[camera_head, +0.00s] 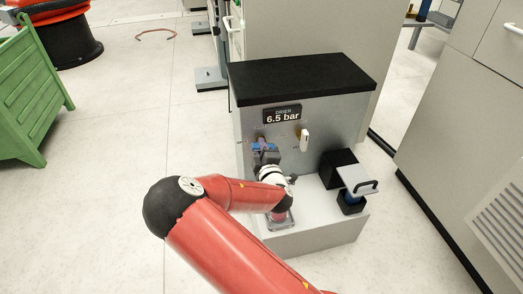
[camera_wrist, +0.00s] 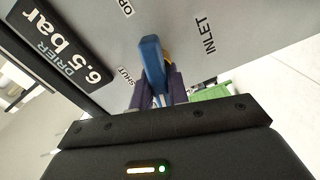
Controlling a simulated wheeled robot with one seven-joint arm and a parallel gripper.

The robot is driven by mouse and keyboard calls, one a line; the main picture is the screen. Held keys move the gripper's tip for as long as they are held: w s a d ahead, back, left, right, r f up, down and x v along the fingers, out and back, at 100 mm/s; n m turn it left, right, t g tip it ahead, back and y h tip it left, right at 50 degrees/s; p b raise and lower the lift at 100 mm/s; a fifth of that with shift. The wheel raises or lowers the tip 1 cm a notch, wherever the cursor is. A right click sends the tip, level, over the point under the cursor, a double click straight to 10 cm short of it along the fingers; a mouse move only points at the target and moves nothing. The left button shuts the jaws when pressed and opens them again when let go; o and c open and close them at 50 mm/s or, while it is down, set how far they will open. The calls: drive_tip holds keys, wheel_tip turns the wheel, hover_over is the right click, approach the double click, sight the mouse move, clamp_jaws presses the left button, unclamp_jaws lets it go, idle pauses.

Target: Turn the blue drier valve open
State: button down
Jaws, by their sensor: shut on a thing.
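The drier unit (camera_head: 300,105) is a grey box with a black top and a display (camera_head: 281,115) reading "DRIER 6.5 bar". The blue valve handle (camera_wrist: 152,62) shows in the wrist view on the unit's grey front panel, beside a "SHUT" label (camera_wrist: 123,73) and a partly cut-off label starting "OP" (camera_wrist: 126,8). My gripper (camera_wrist: 160,88) is shut on the handle, with a dark finger on each side of it. In the head view my gripper (camera_head: 265,157) is at the panel's left and mostly covers the valve.
An "INLET" label (camera_wrist: 205,35) is on the panel. A white handle (camera_head: 304,139) sits right of my gripper. A black block with a grey plate (camera_head: 357,179) stands on the unit's lower ledge. A grey cabinet (camera_head: 470,130) is close on the right; a green crate (camera_head: 30,95) stands far left.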

drive_tip(key=shift+f+n+b, duration=0.15)
drive_tip(key=shift+n+b, duration=0.3)
drive_tip(key=shift+n, duration=1.15)
drive_tip(key=c, duration=1.4)
unclamp_jaws()
drive_tip(key=shift+o, duration=0.2)
drive_tip(key=v, duration=0.7)
drive_tip(key=shift+s, duration=0.4)
drive_tip(key=shift+d, duration=0.2)
